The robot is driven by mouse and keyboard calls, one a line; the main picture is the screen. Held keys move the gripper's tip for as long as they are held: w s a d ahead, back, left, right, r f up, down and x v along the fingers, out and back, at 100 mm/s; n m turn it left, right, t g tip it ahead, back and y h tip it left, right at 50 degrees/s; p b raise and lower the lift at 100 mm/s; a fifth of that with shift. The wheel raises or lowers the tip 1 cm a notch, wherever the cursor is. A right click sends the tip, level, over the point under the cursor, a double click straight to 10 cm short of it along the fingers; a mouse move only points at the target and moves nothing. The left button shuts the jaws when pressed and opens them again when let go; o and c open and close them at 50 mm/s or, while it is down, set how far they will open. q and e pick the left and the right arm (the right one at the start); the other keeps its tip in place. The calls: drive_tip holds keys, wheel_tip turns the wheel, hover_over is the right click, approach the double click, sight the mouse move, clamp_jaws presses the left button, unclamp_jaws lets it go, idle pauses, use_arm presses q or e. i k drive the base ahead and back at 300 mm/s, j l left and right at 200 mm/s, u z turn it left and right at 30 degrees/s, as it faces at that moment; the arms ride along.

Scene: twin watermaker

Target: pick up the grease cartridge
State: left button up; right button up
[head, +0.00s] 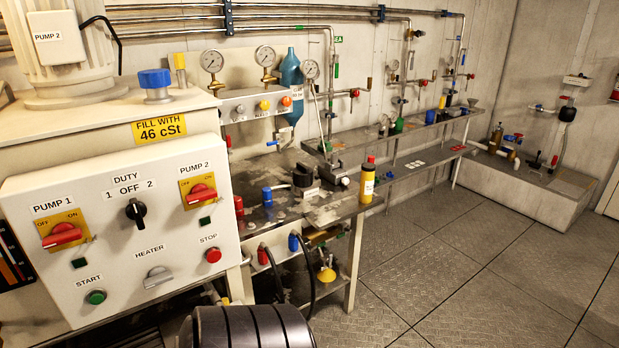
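A yellow cylinder with a dark collar, a red top and a small label, which looks like the grease cartridge (367,180), stands upright in the head view. It is at the front edge of the metal bench (331,211), right of the middle of the picture. Its whole front side shows and nothing covers it. Neither of my grippers is in view, and nothing is seen touching the cylinder.
A control panel (120,235) with switches fills the left front. A black block-like fitting (303,178) and blue-capped fittings stand on the bench left of the cylinder. Pipes and gauges line the wall behind. The floor (450,285) at right is clear.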

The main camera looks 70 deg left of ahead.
sight(368, 169)
drive_tip(key=u, duration=1.95)
